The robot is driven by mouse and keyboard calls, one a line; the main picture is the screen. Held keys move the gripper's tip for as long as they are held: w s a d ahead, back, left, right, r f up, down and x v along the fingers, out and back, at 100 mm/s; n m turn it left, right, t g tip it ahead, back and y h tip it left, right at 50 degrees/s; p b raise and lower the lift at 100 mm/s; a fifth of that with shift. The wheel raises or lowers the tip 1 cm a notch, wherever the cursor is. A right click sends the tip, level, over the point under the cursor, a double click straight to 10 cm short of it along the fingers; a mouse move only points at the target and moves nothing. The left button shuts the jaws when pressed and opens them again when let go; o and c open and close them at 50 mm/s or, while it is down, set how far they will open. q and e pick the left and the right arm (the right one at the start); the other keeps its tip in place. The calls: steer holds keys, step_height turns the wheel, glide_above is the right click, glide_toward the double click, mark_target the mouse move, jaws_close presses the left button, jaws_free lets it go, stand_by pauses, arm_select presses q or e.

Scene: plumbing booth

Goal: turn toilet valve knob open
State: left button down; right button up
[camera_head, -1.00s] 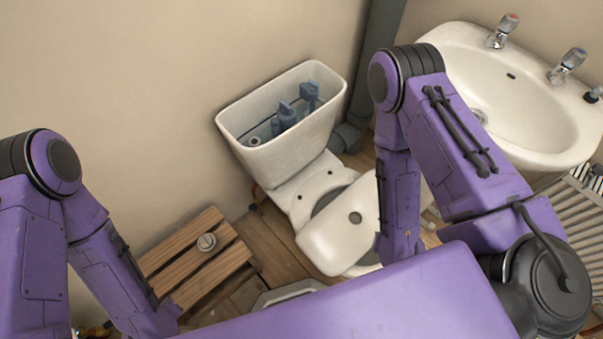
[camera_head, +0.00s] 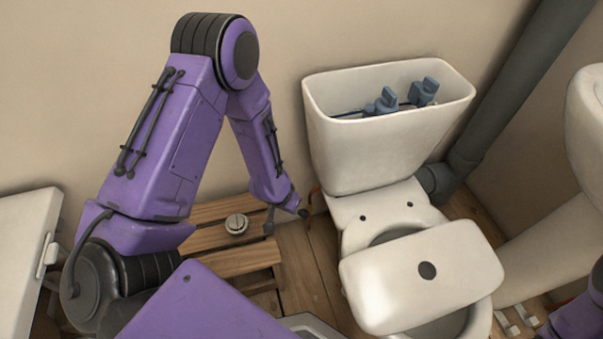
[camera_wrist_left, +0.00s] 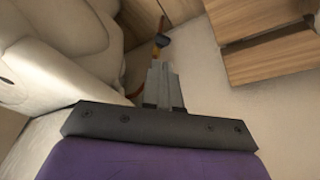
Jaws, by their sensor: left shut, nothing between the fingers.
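A small dark blue-grey knob (camera_wrist_left: 161,40) with a brass-coloured part sits on an orange-brown pipe (camera_wrist_left: 135,88) beside the toilet in the left wrist view. My left gripper (camera_wrist_left: 161,65) is shut and empty. Its tips point at the knob and appear just short of it; whether they touch is unclear. My right gripper is out of view.
The wooden slatted stool (camera_head: 245,259) carries a small round metal piece (camera_head: 237,224). The toilet's cistern is open at the top, and its lid (camera_head: 400,285) lies across the bowl. A grey drain pipe (camera_head: 520,90) runs behind on the right. The wall (camera_head: 300,35) is close behind.

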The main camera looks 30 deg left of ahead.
mark_target(300, 211)
arm_select(q)
steer(key=w+a+f+m+b, duration=0.3)
steer(key=w+f+b, duration=0.1)
steer(key=w+b, duration=0.35)
steer(key=b+x, duration=0.2)
steer(key=x, duration=0.2)
steer(key=b+x, duration=0.2)
steer(key=x, duration=0.2)
steer(key=s+b+x, duration=0.1)
steer(key=b+x, duration=0.1)
steer(key=x, duration=0.2)
steer(key=shift+f, duration=0.1)
steer(key=shift+f+b, duration=0.4)
steer(key=shift+f, duration=0.25)
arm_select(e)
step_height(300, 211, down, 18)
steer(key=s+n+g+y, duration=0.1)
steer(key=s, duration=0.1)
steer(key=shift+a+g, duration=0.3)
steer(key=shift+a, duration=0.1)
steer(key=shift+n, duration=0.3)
